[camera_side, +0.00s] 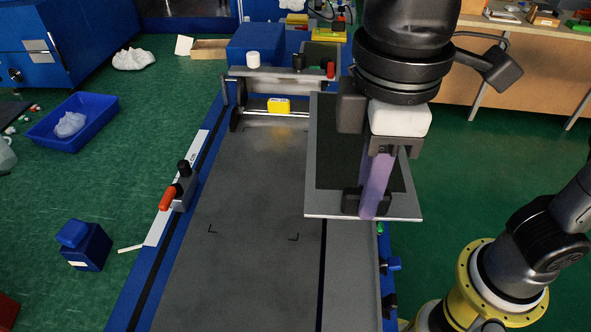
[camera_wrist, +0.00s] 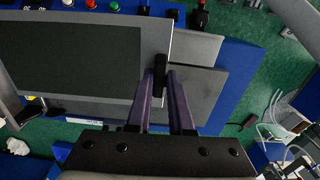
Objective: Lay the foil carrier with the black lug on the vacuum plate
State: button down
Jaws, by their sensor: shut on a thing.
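The foil carrier (camera_side: 320,200) is a flat light-grey frame around a dark sheet, and it also shows in the wrist view (camera_wrist: 152,50). Its black lug (camera_side: 350,202) stands at the near edge in the side view and at the frame's right edge in the wrist view (camera_wrist: 160,72). My gripper (camera_side: 367,205), with purple fingers, is shut on the lug; its fingers partly hide it. The carrier looks roughly level, above the bench's right side and overhanging its right edge. The grey vacuum plate (camera_side: 250,190) lies left of it, bare, with black corner marks.
A crossbar with a yellow block (camera_side: 279,105) spans the plate's far end. A clamp with an orange handle (camera_side: 168,198) stands at the left edge. Blue fittings (camera_side: 390,264) stick out at the right edge. The plate's middle is clear.

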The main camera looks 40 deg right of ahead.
aim_at(350, 173)
jog(key=shift+w, duration=0.1)
jog(key=shift+m, duration=0.3)
jog(key=w+d, duration=0.2)
jog(key=w, duration=0.2)
jog(key=shift+w+d+f, duration=0.1)
jog(key=shift+w+d, duration=0.25)
jog(key=shift+d, duration=0.05)
jog(key=w+a+f, duration=0.8)
jog(key=shift+a, duration=0.25)
jog(key=shift+w+a+f, duration=0.25)
jog(key=shift+f, duration=0.1)
jog(key=shift+w+a+f, duration=0.15)
jog(key=shift+f, duration=0.8)
jog(key=shift+w+a+f, duration=0.1)
jog(key=shift+f, duration=0.85)
jog(key=c, duration=0.8)
grip_release()
jog(key=shift+f, duration=0.15)
